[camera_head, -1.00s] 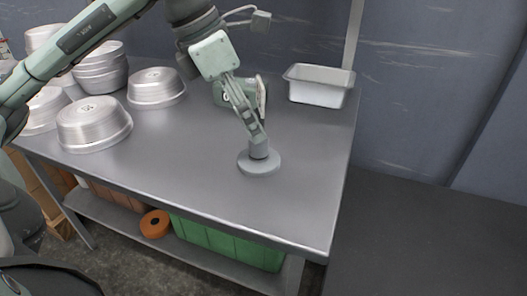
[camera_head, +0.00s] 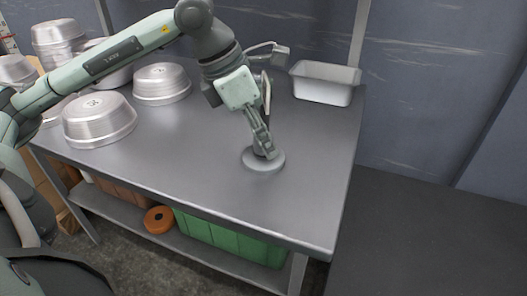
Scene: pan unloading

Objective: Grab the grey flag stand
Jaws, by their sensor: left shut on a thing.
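The grey flag stand (camera_head: 263,161) is a round flat base with a short upright post. It stands on the metal table (camera_head: 200,150), right of the middle. My left gripper (camera_head: 266,147) points down at it from above, with its fingers shut around the post. The fingers hide most of the post. The base looks to be resting on the table top. My right gripper does not show.
Upturned metal pans (camera_head: 98,118) and (camera_head: 160,83) stand on the table's left side. A white rectangular tub (camera_head: 325,82) stands at the back right corner. A green crate (camera_head: 225,238) and an orange roll (camera_head: 159,219) lie on the lower shelf. The table's front middle is clear.

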